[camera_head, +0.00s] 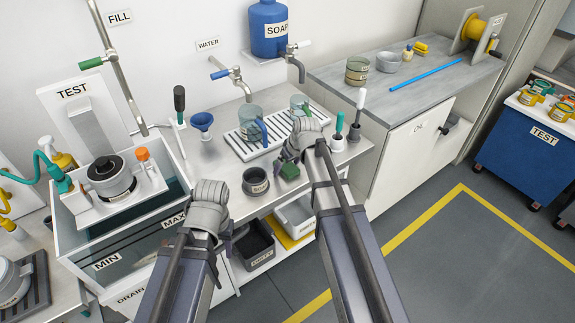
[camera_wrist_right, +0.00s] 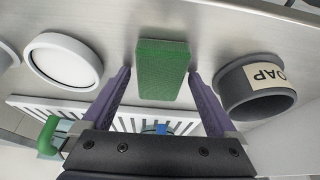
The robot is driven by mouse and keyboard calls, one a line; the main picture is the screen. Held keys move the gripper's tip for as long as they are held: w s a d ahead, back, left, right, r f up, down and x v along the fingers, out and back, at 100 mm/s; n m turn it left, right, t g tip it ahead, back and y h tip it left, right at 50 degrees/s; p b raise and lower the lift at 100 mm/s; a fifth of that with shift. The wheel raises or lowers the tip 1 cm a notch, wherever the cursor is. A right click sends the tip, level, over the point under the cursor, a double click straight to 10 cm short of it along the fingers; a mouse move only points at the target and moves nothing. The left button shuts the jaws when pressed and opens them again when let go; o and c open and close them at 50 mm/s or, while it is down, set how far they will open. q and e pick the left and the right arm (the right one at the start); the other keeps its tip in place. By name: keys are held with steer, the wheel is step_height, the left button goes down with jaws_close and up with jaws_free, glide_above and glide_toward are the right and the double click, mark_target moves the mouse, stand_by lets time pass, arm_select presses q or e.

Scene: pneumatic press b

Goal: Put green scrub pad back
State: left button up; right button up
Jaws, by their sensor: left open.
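The green scrub pad (camera_wrist_right: 162,72) is a flat dark-green block on the grey counter. In the right wrist view it lies ahead of and between the two purple fingers of my right gripper (camera_wrist_right: 158,78). Narrow gaps show beside the fingertips, so the fingers look open around it. In the head view the pad (camera_head: 290,171) is partly hidden under my right gripper (camera_head: 286,160), left of the white brush holder. The dark SOAP pot (camera_head: 256,182) stands beside the pad; it also shows in the right wrist view (camera_wrist_right: 258,101). My left gripper (camera_head: 228,238) is open, left of the pot and mostly hidden by its wrist.
A slotted drain rack (camera_head: 254,150) with glass beakers is behind the pad. A brush holder (camera_head: 337,143) stands to its right. The water tank (camera_head: 75,238) is at the left. Black and white bins (camera_head: 254,250) sit below the counter.

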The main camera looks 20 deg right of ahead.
mark_target(294, 171)
steer(key=shift+r, duration=0.1)
steer(key=shift+s+r+p, duration=0.1)
steer(key=shift+r+p, duration=0.35)
steer(key=shift+p, duration=0.05)
steer(key=p+v, duration=0.4)
steer(key=v, duration=0.1)
steer(key=p+v, duration=0.2)
steer(key=shift+d+r+p, duration=0.15)
steer(key=shift+d+p, duration=0.1)
steer(key=shift+p, duration=0.15)
steer(key=shift+s+a+f+g+h+p, duration=0.15)
steer(key=shift+s+a+g+h, duration=0.5)
steer(key=shift+s+a, duration=2.4)
steer(key=shift+s+a+f+g+h+p, duration=0.25)
steer(key=shift+s+a+g, duration=1.15)
steer(key=shift+s, duration=2.7)
steer(key=shift+s+a+r+g+h+p, duration=0.1)
steer(key=shift+s+a+g+h, duration=0.35)
steer(key=shift+s+a, duration=2.85)
steer(key=shift+s+d, duration=0.3)
steer(key=shift+d, duration=0.05)
